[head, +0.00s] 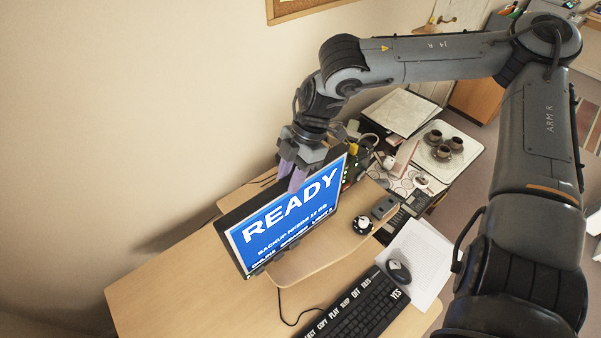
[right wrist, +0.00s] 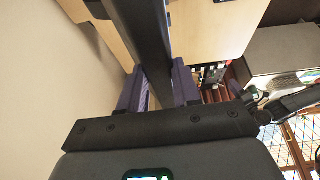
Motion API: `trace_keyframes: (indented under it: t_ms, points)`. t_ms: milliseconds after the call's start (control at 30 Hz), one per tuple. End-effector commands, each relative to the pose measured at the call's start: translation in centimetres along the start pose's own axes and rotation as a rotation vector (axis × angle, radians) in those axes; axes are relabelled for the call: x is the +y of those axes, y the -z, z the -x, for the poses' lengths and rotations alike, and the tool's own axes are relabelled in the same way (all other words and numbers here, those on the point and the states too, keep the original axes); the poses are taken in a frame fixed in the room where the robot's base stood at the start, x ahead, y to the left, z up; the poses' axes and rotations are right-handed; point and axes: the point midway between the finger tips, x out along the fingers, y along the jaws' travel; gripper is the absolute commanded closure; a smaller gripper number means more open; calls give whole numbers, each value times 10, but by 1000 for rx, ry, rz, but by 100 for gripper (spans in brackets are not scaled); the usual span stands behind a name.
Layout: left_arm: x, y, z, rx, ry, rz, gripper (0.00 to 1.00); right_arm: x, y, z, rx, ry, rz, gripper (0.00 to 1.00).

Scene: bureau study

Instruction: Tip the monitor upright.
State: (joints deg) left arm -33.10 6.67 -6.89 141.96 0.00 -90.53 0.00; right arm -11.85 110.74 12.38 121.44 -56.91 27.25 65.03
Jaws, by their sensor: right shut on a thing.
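The monitor (head: 285,218) stands on the desk with its blue screen lit, reading READY in large white letters. It looks roughly upright; a slight lean is hard to tell from this high angle. My right gripper (head: 293,176) reaches down from above and is shut on the monitor's top edge. In the right wrist view, its two purple fingers (right wrist: 159,82) lie on either side of the monitor's dark edge (right wrist: 150,42). The monitor's back and foot are mostly hidden. My left gripper is not in view.
The wooden desk (head: 165,285) is clear at the front left, with a wall behind. A black keyboard (head: 357,306), a mouse (head: 398,271) on white paper and a small black-and-white item (head: 362,225) lie right of the monitor. A tray (head: 441,153) with dark cups is farther right.

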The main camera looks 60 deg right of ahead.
Motion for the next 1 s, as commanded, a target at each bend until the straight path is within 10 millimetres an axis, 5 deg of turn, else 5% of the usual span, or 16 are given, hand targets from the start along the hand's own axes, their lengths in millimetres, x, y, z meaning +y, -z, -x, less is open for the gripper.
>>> trace_keyframes:
  t_ms: [200,233,400,767,1000]
  points:
    - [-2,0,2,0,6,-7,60,-2,0,1,-3,6,2,100]
    - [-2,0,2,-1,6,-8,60,-2,0,1,-3,7,2,67]
    - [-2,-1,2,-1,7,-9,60,-2,0,1,-3,6,2,43]
    - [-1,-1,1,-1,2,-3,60,-1,0,3,-3,4,1,43]
    - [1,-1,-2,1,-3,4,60,0,0,26,-1,-1,2,43]
